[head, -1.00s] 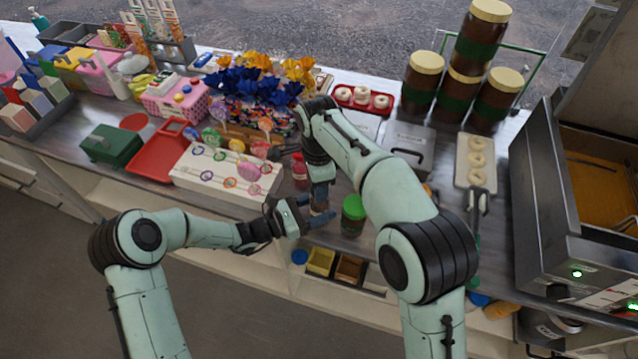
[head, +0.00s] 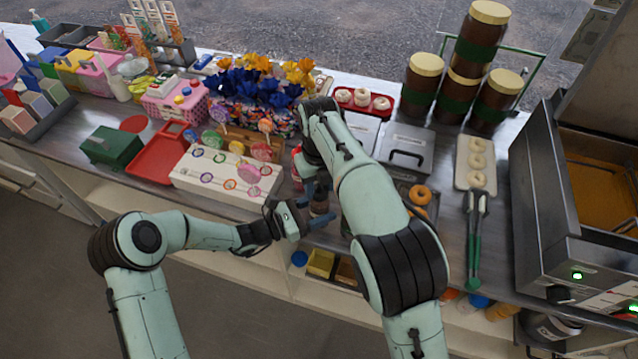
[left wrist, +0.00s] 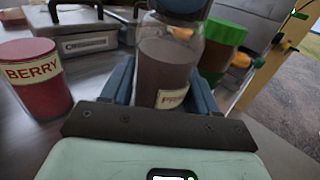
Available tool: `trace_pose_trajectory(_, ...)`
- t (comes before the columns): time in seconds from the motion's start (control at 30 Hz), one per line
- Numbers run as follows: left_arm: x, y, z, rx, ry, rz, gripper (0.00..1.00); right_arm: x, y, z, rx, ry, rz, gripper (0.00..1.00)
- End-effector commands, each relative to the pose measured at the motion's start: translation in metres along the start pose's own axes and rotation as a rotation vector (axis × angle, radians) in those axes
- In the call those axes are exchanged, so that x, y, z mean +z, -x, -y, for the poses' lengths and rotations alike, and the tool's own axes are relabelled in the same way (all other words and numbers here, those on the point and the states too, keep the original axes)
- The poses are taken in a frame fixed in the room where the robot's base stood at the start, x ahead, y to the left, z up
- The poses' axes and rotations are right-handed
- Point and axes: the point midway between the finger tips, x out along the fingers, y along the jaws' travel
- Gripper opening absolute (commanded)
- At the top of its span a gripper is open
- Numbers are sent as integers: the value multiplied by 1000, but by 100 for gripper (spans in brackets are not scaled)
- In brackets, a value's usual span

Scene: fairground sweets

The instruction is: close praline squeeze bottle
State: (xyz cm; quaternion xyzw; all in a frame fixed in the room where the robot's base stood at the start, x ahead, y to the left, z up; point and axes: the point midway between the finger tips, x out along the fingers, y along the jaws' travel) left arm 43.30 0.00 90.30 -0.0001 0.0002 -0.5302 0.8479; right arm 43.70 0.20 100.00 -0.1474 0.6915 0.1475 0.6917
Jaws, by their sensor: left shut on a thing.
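The praline squeeze bottle (left wrist: 165,72) is clear with brown filling and a partly visible label starting "PR". It stands between the two blue fingers of my left gripper (left wrist: 163,95), which is shut on it. In the head view the bottle (head: 319,203) shows small beside my left gripper (head: 312,214). My right gripper (head: 318,184) is just above the bottle, mostly hidden by its own arm; whether it is open or shut does not show. A dark blue shape is at the bottle's top in the left wrist view, cut off by the frame; I cannot tell if it is a cap.
A red BERRY bottle (left wrist: 35,78) stands left of the praline bottle. A green-lidded jar (left wrist: 222,48) stands right of it. The sweets board (head: 215,190) lies left of my grippers; tongs (head: 474,235) lie to the right. Bins (head: 320,263) sit below the counter's front edge.

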Motion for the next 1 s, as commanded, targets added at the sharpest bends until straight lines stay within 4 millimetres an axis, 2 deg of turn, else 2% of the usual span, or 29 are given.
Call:
trace_pose_trajectory(0.03, 0, 0, 0, 0, 0, -1, 5, 0, 1, 0, 0, 1, 2, 56)
trace_pose_trajectory(0.07, 0, 0, 0, 0, 0, -1, 5, 0, 1, 0, 0, 1, 1, 66)
trace_pose_trajectory(0.1, 0, 0, 0, 0, 0, -1, 5, 0, 1, 0, 0, 1, 1, 69)
trace_pose_trajectory(0.37, 0, 0, 0, 0, 1, -1, 5, 0, 1, 0, 0, 2, 1, 69)
trace_pose_trajectory(0.7, 0, 0, 0, 0, 1, -1, 5, 1, 40, 0, -1, 2, 2, 69)
trace_pose_trajectory(1.0, 0, 0, 0, 0, 1, -1, 5, 0, 45, 0, 0, 2, 0, 69)
